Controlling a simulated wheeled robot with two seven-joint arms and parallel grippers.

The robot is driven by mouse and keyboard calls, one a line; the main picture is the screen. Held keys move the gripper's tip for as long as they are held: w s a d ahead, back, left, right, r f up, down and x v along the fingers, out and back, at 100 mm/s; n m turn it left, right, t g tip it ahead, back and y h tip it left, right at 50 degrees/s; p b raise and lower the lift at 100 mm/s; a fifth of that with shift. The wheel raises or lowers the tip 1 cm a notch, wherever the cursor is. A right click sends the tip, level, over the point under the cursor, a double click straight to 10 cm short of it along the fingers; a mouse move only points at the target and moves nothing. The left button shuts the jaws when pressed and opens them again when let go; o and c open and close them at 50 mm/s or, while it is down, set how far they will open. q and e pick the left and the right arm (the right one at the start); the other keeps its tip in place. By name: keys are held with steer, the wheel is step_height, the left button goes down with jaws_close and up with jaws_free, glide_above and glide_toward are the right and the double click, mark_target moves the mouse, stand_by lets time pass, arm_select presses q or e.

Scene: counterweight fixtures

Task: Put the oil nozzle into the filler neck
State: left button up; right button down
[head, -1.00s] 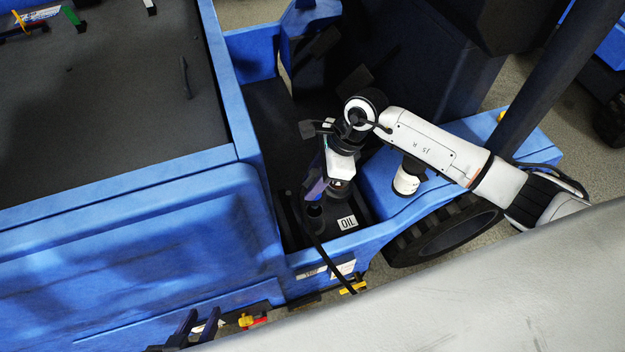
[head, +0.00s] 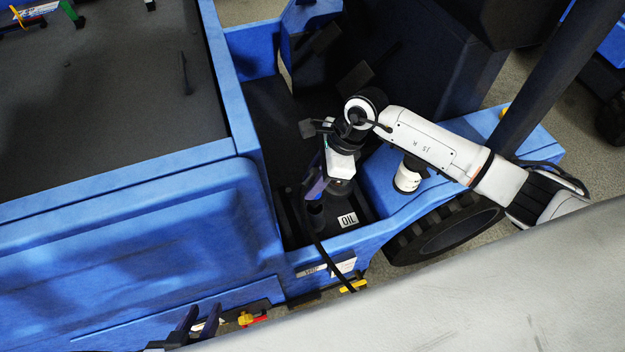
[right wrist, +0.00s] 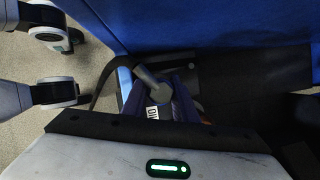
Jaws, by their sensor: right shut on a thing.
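My right gripper (head: 315,190) points down over the black recess beside the OIL label (head: 347,219). In the right wrist view its purple fingers (right wrist: 160,102) are shut on the grey oil nozzle (right wrist: 150,80), with a black hose (right wrist: 104,78) curving off to the left. In the head view the hose (head: 328,262) hangs over the blue front edge. A dark round piece (head: 316,214) shows just below the fingers; I cannot tell whether it is the nozzle or the filler neck. My left gripper (head: 198,325) is low at the picture's bottom, its fingers apart.
A blue wall (head: 240,110) bounds the recess on the left. A white cylinder (head: 407,178) stands on the blue fender to the right, above a black tyre (head: 445,235). A large flat dark bed (head: 100,100) lies at the upper left.

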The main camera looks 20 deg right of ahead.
mark_target(320, 198)
steer(key=shift+f+b, duration=0.85)
steer(key=shift+f, duration=0.05)
steer(key=shift+w+f+b, duration=0.1)
steer(key=shift+f+b, duration=0.45)
steer(key=shift+f, duration=0.05)
steer(key=shift+f+b, duration=0.75)
steer(key=shift+f, duration=0.05)
steer(key=shift+f, duration=0.15)
steer(key=shift+f+b, duration=0.5)
steer(key=shift+b, duration=0.15)
